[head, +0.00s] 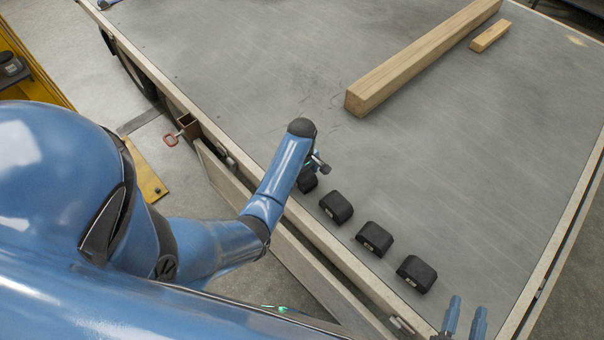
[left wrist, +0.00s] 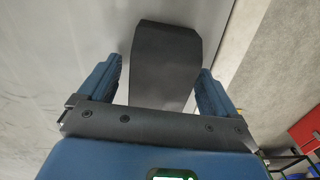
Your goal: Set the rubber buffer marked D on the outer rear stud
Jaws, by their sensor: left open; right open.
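Several black rubber buffers stand in a row along the near edge of the trailer deck: one (head: 307,183) at the left end, then others (head: 336,206), (head: 374,238) and (head: 416,273). Their small pale labels are too small to read, so I cannot tell which is D. My left gripper (head: 318,166) is at the left-end buffer and partly hides it. In the left wrist view the open fingers (left wrist: 160,68) stand either side of a dark buffer (left wrist: 165,50), with gaps showing. My right gripper (head: 469,304) is open and empty at the bottom right. I cannot make out the outer rear stud.
A long timber beam (head: 420,55) and a short wood block (head: 490,36) lie on the grey deck (head: 460,150). The deck between beam and buffers is clear.

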